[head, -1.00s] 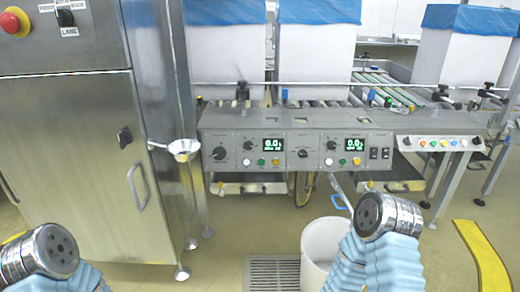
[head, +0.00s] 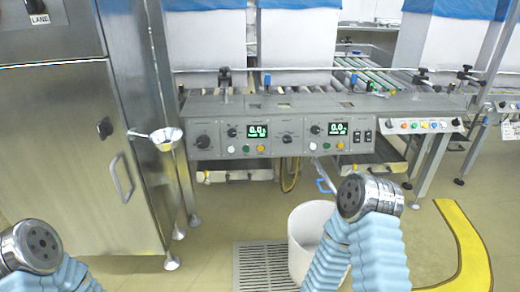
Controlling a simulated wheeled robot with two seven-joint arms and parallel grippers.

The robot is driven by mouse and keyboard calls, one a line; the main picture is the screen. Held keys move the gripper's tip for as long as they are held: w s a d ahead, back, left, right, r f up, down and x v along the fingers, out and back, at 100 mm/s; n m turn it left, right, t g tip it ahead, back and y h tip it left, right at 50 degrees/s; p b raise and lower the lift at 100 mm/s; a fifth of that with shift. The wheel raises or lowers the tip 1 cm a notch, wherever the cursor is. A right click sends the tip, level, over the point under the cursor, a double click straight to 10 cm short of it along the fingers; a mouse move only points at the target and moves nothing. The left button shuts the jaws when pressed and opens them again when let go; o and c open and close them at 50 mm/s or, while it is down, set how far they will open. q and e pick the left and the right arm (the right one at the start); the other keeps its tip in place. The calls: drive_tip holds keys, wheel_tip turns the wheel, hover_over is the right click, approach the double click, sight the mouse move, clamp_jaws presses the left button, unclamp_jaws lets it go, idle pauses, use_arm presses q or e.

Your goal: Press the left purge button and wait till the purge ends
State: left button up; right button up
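A grey control panel (head: 203,137) fronts the roller conveyor. Its left half has a lit green display (head: 258,131), knobs, and a row of small buttons, with a green button (head: 246,149) and an orange button (head: 261,149) among them. Its right half has a similar green display (head: 338,129) and buttons. The labels are too small to read, so I cannot tell which button is purge. My arms show at the lower left and lower right, each with a round metal joint and light-blue sleeve. Neither gripper's fingers show, and nothing of mine is seen touching the panel.
A steel cabinet (head: 60,150) with a handle stands at left, a small metal funnel-like cup (head: 165,138) beside it. A white bin (head: 303,235) and floor grate (head: 262,268) lie before the panel. Yellow floor tape (head: 462,235) runs at right. White boxes with blue liners stand behind.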

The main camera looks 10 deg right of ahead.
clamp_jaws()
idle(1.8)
